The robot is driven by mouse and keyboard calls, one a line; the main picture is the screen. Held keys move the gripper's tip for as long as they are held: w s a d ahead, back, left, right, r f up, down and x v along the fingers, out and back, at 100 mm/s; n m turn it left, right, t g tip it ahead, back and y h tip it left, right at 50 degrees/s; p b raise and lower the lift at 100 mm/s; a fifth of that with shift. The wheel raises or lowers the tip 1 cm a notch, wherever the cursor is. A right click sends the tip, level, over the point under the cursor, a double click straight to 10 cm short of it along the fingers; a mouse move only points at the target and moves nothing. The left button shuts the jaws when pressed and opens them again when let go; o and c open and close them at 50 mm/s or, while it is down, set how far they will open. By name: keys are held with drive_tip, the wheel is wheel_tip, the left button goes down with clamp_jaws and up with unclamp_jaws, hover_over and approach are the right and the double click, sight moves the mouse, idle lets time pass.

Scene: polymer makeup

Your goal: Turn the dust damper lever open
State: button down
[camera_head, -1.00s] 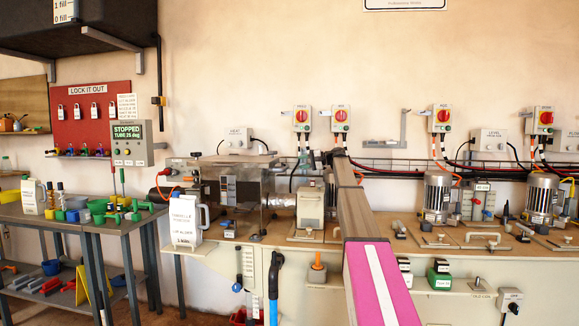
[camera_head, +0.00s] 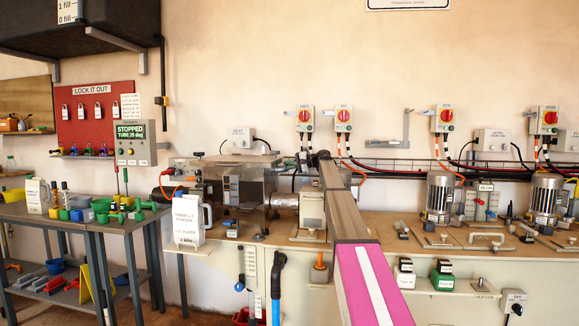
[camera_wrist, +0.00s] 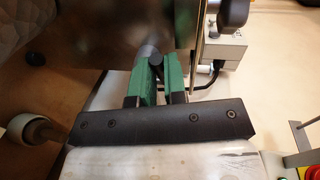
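In the wrist view my gripper (camera_wrist: 160,66) has two green fingers close together, with a dark rounded lever end (camera_wrist: 156,61) between their tips. The fingers look closed on it from both sides. I take this as the dust damper lever; its pivot and full angle are hidden. A grey pipe (camera_wrist: 148,48) lies just beyond it. In the head view my arm reaches from the lower right toward the machine at the back wall. My gripper and the lever cannot be made out there.
A grey box (camera_wrist: 222,46) with a black knob (camera_wrist: 232,13) stands close right of my fingers in the wrist view. A round-ended handle (camera_wrist: 30,128) is at left. In the head view, a white jug (camera_head: 187,220) and motors (camera_head: 440,197) stand on the bench.

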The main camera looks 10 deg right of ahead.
drive_tip(key=shift+s+a+m+t+h, duration=0.15)
drive_tip(key=shift+a+m+t+h, duration=0.15)
drive_tip(key=shift+m+t, duration=0.45)
drive_tip(key=c, duration=1.2)
unclamp_jaws()
drive_tip(key=shift+o, duration=0.2)
drive_tip(key=shift+d, duration=0.1)
drive_tip(key=v, duration=1)
drive_tip(key=shift+d, duration=0.25)
drive_tip(key=shift+s+r, duration=0.1)
drive_tip(key=shift+s, duration=0.05)
drive_tip(key=shift+c, duration=0.3)
